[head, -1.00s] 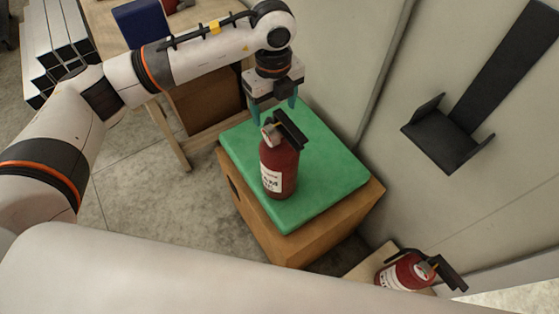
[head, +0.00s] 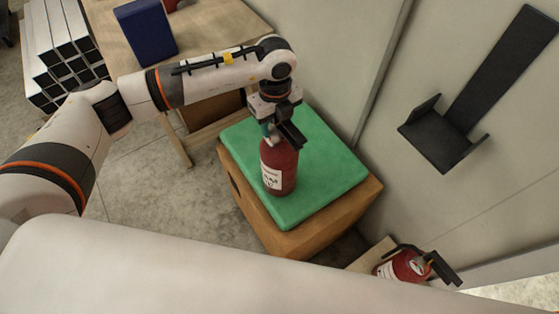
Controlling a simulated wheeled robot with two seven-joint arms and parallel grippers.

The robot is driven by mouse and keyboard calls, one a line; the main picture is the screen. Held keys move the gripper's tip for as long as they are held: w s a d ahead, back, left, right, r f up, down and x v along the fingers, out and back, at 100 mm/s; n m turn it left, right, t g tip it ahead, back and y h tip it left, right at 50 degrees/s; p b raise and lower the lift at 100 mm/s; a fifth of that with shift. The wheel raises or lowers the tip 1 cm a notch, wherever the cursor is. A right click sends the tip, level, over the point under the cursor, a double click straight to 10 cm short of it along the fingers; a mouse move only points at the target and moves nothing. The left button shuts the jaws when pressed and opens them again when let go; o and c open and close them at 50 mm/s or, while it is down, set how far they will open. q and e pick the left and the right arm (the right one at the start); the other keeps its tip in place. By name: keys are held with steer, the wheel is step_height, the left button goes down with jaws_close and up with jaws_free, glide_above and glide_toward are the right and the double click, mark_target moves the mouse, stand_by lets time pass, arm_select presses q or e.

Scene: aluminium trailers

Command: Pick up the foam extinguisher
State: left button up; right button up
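A red extinguisher (head: 279,167) with a white label and black handle stands upright on a green pad (head: 325,172). Its label lettering is too small to read surely, so I cannot confirm that it is the foam one. My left gripper (head: 276,132) points down at its top, with a teal finger beside the neck. The handle hides the other finger, so I cannot tell whether the gripper has closed. A second red extinguisher (head: 404,266) is at the lower right, partly cut off by a pale surface in front. My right gripper is not in view.
The green pad lies on a wooden box (head: 310,240). A black wall bracket (head: 440,143) is on the pale wall at right. A wooden table (head: 205,32) with a blue object (head: 146,33) stands behind my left arm. Metal profiles (head: 62,60) are stacked at the upper left.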

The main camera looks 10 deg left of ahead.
arm_select(q)
jaws_close()
steer(key=shift+w+d+r, duration=0.1)
steer(key=shift+w+r, duration=0.1)
steer(key=shift+r, duration=0.15)
steer(key=shift+w+f, duration=0.1)
